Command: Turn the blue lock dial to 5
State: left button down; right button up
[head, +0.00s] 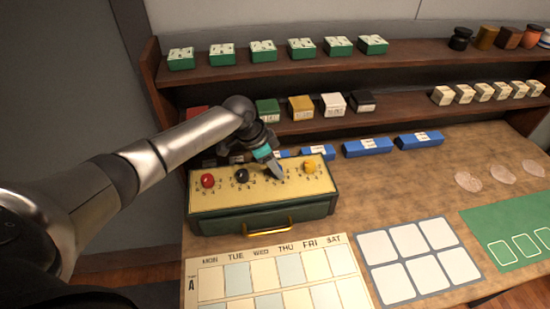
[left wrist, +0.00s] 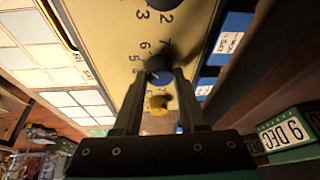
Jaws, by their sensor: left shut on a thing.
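A green box (head: 262,212) with a cream top carries a row of dials: red (head: 207,180), black (head: 242,175), one mostly hidden by my gripper, and yellow (head: 309,167). My left gripper (head: 277,172) reaches down onto the hidden dial from above. In the left wrist view the blue dial (left wrist: 160,64) sits between the two fingertips of my left gripper (left wrist: 160,78), which are shut on it. Printed numbers, among them 6 and 5, show beside it. A small pale mark shows on its lower side, but the number it points to is unclear. My right gripper is not in view.
Blue boxes (head: 367,148) stand behind the dial box, below shelves of small boxes (head: 301,107). A weekday chart (head: 275,280), a grey grid mat (head: 421,262) and a green mat (head: 515,228) lie in front and right. The table between is clear.

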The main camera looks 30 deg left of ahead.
pick_arm(q)
jog(key=n+p, duration=0.2)
jog(key=n+y+p, duration=0.1)
jog(key=p, duration=0.2)
jog(key=shift+d+r+n+t, duration=0.1)
jog(key=shift+r+n+t, duration=0.1)
jog(key=shift+n+t, duration=0.15)
jog(key=shift+f+n+y+p, duration=0.15)
jog(key=shift+n+y+p, duration=0.45)
jog(key=shift+n+p, duration=0.6)
jog(key=shift+c, duration=2.3)
grip_release()
jog(key=shift+s+r+p, duration=0.25)
jog(key=shift+r+p, duration=0.1)
jog(key=shift+r, duration=0.3)
jog(key=p+v, duration=0.1)
jog(key=v, duration=1.2)
jog(key=shift+s+r, duration=0.3)
